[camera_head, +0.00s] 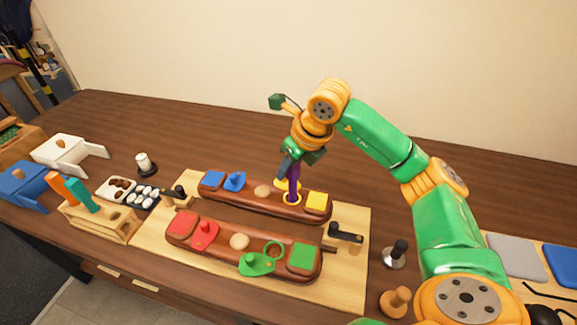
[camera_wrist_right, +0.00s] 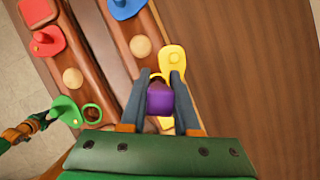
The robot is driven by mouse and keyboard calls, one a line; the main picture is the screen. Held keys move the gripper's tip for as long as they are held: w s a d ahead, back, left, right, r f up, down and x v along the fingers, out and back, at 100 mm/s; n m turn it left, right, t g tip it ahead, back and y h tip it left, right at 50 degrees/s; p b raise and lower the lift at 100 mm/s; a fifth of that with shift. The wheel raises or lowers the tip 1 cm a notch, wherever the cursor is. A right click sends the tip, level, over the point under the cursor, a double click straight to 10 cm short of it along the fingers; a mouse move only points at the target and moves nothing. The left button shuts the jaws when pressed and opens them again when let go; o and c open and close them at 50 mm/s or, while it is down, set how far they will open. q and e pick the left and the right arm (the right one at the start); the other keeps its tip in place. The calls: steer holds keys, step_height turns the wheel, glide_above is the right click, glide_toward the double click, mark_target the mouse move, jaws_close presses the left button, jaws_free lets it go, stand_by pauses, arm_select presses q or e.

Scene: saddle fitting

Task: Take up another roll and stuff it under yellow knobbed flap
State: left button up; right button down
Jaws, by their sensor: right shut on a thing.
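My right gripper (camera_head: 292,172) is shut on an upright purple piece (camera_head: 293,188) over the back brown saddle bar (camera_head: 248,200). In the right wrist view, the purple piece (camera_wrist_right: 159,99) sits between both fingers. Its lower end is by a yellow ring (camera_head: 297,199); I cannot tell whether it touches. The yellow knobbed flap (camera_wrist_right: 173,57) lies beside the ring, partly behind the fingers. A yellow square pad (camera_head: 318,202) is at the bar's right end. Small white pieces (camera_head: 143,195), possibly the rolls, lie in a dark tray at left.
A front bar carries red and green flaps (camera_head: 257,264) and a green ring (camera_head: 274,249). A wooden rack (camera_head: 103,222) holds orange and teal tools at left. A black lever (camera_head: 345,233) and a black-knobbed stamp (camera_head: 396,254) stand at right. The table behind the bars is clear.

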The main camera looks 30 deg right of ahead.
step_height(320, 180, up, 8)
steer(key=p, duration=0.6)
steer(key=shift+f, duration=0.1)
